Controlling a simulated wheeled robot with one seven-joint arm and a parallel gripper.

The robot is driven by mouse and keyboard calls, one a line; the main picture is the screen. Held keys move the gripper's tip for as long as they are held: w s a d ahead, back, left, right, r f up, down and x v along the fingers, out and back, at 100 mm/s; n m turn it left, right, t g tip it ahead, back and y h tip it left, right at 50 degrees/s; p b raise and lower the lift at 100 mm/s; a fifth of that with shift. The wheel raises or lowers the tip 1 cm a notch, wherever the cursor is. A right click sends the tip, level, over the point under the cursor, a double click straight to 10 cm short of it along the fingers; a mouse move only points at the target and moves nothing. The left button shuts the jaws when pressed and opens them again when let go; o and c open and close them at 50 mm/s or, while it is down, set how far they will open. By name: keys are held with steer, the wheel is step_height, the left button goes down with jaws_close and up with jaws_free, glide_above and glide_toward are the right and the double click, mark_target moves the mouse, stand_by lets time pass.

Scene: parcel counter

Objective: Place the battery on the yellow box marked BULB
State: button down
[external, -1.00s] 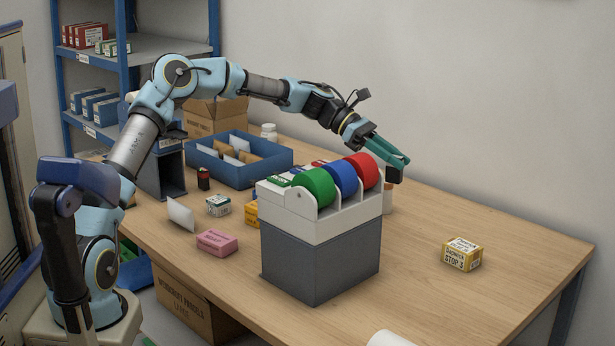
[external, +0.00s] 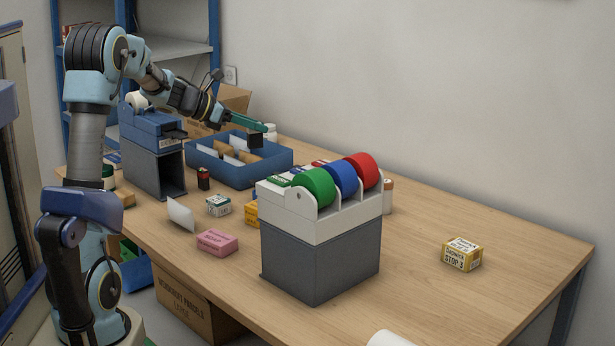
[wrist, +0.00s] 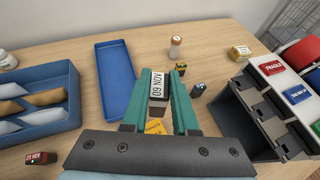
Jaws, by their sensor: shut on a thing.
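My gripper (external: 262,128) is shut on a dark block, which I take to be the battery (external: 256,140). It holds it in the air near the right end of the blue divided tray. In the wrist view the battery (wrist: 158,84) shows a white label with dark print between the two green fingers (wrist: 158,100). An orange-yellow box (external: 251,214) stands on the table, partly hidden by the tape dispenser. An orange-yellow patch also shows between the fingers in the wrist view (wrist: 155,127). Another yellow box (external: 462,255) stands at the right, reading STOP 3. I cannot read BULB on either.
The tape dispenser (external: 320,255) with green, blue and red rolls stands mid-table. The blue tray (external: 215,172) holds envelopes. A pink box (external: 217,242), a small green-white box (external: 218,204) and a black-red item (external: 204,178) stand nearer. The table's right side is mostly clear.

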steer(key=f, duration=1.4)
steer(key=shift+d+f, duration=0.2)
steer(key=shift+f, duration=0.2)
steer(key=shift+f, duration=0.15)
steer(key=c, duration=0.7)
jaws_free()
steer(key=shift+r+p, duration=0.2)
steer(key=shift+p, duration=0.1)
steer(key=b+v, duration=0.1)
steer(key=v, duration=1.1)
steer(key=shift+b, duration=0.3)
